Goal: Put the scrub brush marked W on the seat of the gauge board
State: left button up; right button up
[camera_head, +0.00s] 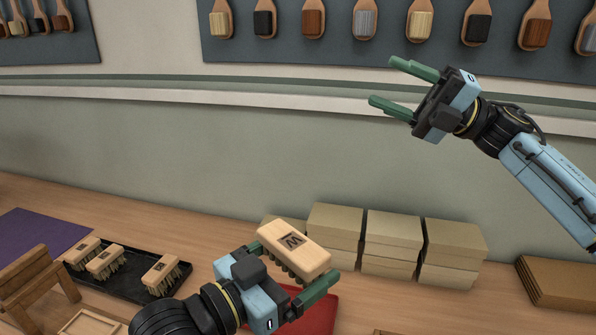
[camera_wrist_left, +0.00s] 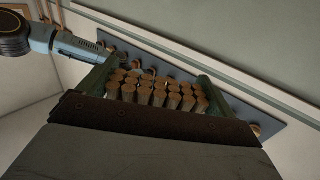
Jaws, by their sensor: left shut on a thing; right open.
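The scrub brush marked W (camera_head: 291,246) is a light wooden block with dark bristles underneath. My left gripper (camera_head: 292,267) is shut on it, with one green finger at each end. The brush is held above the table, letter side up and slightly tilted. In the left wrist view the brush's bristle tufts (camera_wrist_left: 160,92) show between the two green fingers. My right gripper (camera_head: 386,84) is open and empty, raised in front of the wall. A wooden stand at the lower left (camera_head: 38,283) may be the gauge board; a shallow wooden frame (camera_head: 88,324) lies beside it, cut off by the picture edge.
A black tray (camera_head: 128,292) holds 3 other marked brushes. A red mat (camera_head: 318,318) lies partly hidden under my left gripper. Stacked beige boxes (camera_head: 392,240) stand at the back, brown sheets (camera_head: 556,284) at right, a purple mat (camera_head: 38,236) at far left.

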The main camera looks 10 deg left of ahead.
jog(key=s+a+n+g+h, duration=0.4)
jog(key=s+a+n+h, duration=0.3)
jog(key=s+a, duration=0.45)
jog(key=h, duration=0.6)
send_over(290, 241)
notch_tip(290, 241, down, 3)
notch_tip(290, 241, down, 16)
jog(key=t+h, duration=0.6)
jog(key=h, duration=0.1)
jog(key=shift+a+r, duration=0.1)
